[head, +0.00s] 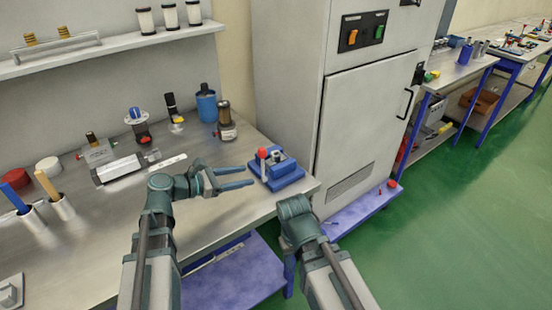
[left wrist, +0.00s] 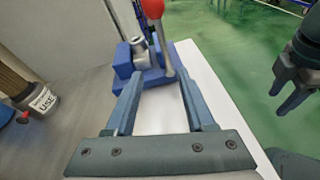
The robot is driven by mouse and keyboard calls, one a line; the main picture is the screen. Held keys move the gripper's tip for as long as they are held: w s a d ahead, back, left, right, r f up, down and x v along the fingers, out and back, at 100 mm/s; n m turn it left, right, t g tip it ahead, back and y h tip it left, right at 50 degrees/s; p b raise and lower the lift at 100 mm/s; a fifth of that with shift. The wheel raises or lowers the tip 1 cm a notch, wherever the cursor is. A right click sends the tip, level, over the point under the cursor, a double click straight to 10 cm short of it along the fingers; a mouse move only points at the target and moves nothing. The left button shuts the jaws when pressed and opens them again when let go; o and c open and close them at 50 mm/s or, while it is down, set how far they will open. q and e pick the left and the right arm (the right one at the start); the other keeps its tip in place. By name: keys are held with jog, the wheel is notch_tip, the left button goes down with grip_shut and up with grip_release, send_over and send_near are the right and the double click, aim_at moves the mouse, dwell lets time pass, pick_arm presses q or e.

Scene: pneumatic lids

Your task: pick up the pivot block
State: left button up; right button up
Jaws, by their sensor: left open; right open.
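A blue block-like fixture (head: 280,172) with an upright lever and red ball knob (head: 262,153) stands at the table's right front corner. A small grey metal part (left wrist: 140,50) sits on it. I cannot tell for certain which piece is the pivot block. My left gripper (head: 249,176) is open and empty, just left of the fixture and pointing at it. In the left wrist view the fixture (left wrist: 155,76) is beyond the open fingertips (left wrist: 159,80). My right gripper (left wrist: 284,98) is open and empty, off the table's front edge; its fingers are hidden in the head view.
The metal table (head: 215,205) has clear room around the left gripper. Behind stand a blue canister (head: 206,105), a brown-topped jar (head: 225,122) and a knobbed device (head: 139,124). A grey cabinet (head: 365,110) rises close behind the fixture.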

pick_arm(q)
jog(key=w+a+r+n, duration=0.1)
jog(key=w+a+r+n+t, duration=0.1)
jog(key=shift+w+a+n+t, duration=0.2)
jog(key=shift+a+n+t, duration=0.1)
jog(key=shift+a, duration=0.05)
jog(key=b, duration=0.2)
send_near(278, 153)
jog(key=shift+x, duration=1.25)
pick_arm(e)
jog(key=shift+w+f, duration=0.5)
jog(key=shift+f, duration=0.35)
pick_arm(q)
jog(key=shift+w+a, duration=0.1)
jog(key=shift+w, duration=0.1)
jog(key=x, duration=0.5)
jog(key=shift+s+f, duration=0.1)
pick_arm(e)
jog(key=shift+f, duration=0.5)
pick_arm(q)
jog(key=shift+c, duration=0.2)
grip_shut()
